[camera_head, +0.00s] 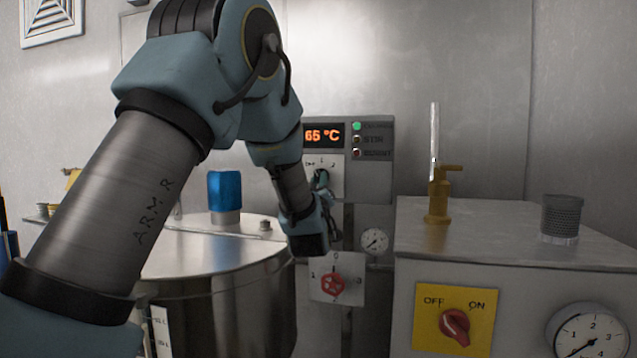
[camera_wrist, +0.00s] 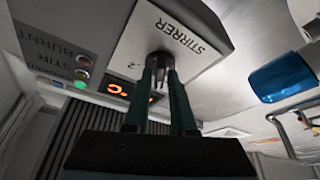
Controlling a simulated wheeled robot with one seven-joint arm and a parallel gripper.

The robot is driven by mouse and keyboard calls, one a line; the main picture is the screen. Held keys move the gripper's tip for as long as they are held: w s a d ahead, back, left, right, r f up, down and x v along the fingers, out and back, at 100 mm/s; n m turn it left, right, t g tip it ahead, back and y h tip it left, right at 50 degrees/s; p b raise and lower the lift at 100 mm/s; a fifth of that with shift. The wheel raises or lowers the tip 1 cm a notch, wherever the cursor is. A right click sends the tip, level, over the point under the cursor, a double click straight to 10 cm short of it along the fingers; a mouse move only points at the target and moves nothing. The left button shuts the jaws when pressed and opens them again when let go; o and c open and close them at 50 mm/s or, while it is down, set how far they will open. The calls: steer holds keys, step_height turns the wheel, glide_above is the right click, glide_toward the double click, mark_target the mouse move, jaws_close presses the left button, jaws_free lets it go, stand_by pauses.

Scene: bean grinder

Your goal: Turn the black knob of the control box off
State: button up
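The control box (camera_head: 372,178) is a grey panel on the back wall with an orange "65 °C" display and several small lights, one lit green. Its white plate, labelled STIRRER (camera_wrist: 196,36) in the wrist view, carries the black knob (camera_wrist: 160,60). My gripper (camera_wrist: 162,80) is at this knob, with one dark finger on each side of it. The knob sits between the fingertips; whether they press on it is too dark and small to tell.
A red knob (camera_head: 333,285) on a white plate and a small gauge (camera_head: 375,241) are below. A steel drum (camera_head: 225,290) with a blue-capped fitting (camera_head: 224,190) stands left. A grey cabinet (camera_head: 530,300) with a red OFF/ON switch (camera_head: 454,326) and brass valve (camera_head: 438,200) stands right.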

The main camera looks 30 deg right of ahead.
jaws_close()
steer(key=n+y+b, duration=0.2)
steer(key=n+b, duration=0.2)
steer(key=b, duration=0.2)
steer(key=shift+s+n+b, duration=0.1)
steer(key=shift+n+b, duration=0.3)
steer(key=shift+r, duration=0.1)
